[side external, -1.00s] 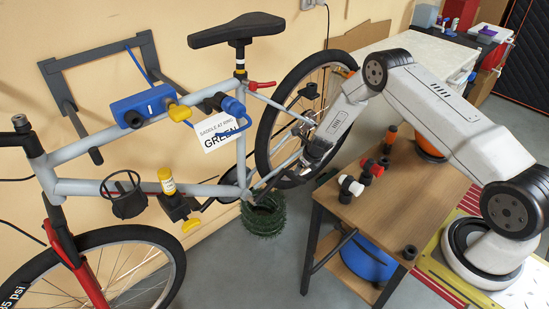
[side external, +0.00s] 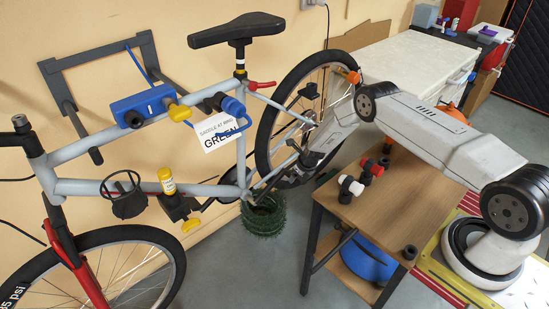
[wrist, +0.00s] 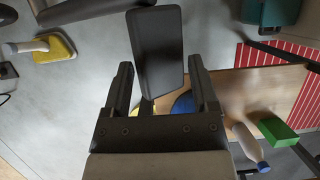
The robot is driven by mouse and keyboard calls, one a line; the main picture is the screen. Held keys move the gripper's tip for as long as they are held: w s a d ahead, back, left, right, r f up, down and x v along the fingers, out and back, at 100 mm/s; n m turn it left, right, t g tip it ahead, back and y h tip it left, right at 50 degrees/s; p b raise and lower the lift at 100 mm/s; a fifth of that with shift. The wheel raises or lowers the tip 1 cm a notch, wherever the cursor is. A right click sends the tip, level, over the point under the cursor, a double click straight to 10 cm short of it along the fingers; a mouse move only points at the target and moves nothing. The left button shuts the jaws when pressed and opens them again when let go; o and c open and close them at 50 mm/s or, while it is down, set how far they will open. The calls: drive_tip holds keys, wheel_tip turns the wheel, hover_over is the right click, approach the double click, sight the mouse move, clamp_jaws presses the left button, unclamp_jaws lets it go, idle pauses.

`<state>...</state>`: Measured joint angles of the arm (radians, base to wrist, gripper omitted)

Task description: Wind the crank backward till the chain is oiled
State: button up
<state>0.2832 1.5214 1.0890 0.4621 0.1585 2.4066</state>
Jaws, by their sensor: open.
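The grey bicycle (side external: 100,187) hangs on a wall clamp (side external: 97,65). In the side view my gripper (side external: 284,182) is low by the bottom bracket and rear wheel, where the crank is mostly hidden. In the wrist view my gripper (wrist: 162,72) is open. A flat dark block (wrist: 158,42), seemingly the crank's pedal, lies in line with the gap between the fingertips and reaches beyond them. I cannot tell whether the fingers touch it. A dark bar (wrist: 88,10), possibly the crank arm, crosses the top. The chain and its oil cannot be made out.
The rear wheel (side external: 262,133) is close to my wrist. A dark green ribbed pot (side external: 262,218) is on the floor below. A tag (side external: 222,131) hangs from the frame.

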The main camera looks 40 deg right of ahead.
drive_tip(key=shift+w+f, duration=0.15)
drive_tip(key=shift+f, duration=0.4)
clamp_jaws()
idle(1.3)
